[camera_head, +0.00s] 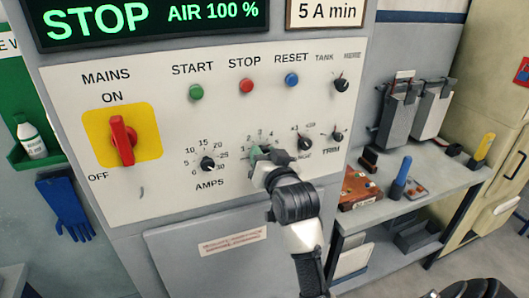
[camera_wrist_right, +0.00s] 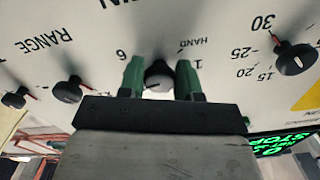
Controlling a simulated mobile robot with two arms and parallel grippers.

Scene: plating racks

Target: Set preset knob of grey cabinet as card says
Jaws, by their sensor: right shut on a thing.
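The preset knob is a small black knob on the grey cabinet's white panel (camera_head: 165,185), on a dial with small numbers and HAND. In the right wrist view, which is upside down, the knob (camera_wrist_right: 159,75) sits between the two green fingers of my right gripper (camera_wrist_right: 160,82). A pale mark shows on the knob, but I cannot tell which number it points to. In the head view my right gripper (camera_head: 263,155) is shut on the knob and hides most of it. The card (camera_head: 328,12) at the top reads "5 A min". My left gripper is not in view.
The AMPS knob (camera_head: 207,163) is left of my gripper, and the range knob (camera_head: 304,144) and TRIM knob (camera_head: 338,135) are right. The red MAINS switch (camera_head: 123,140) is farther left. A grey bench (camera_head: 420,190) with tools stands right of the cabinet.

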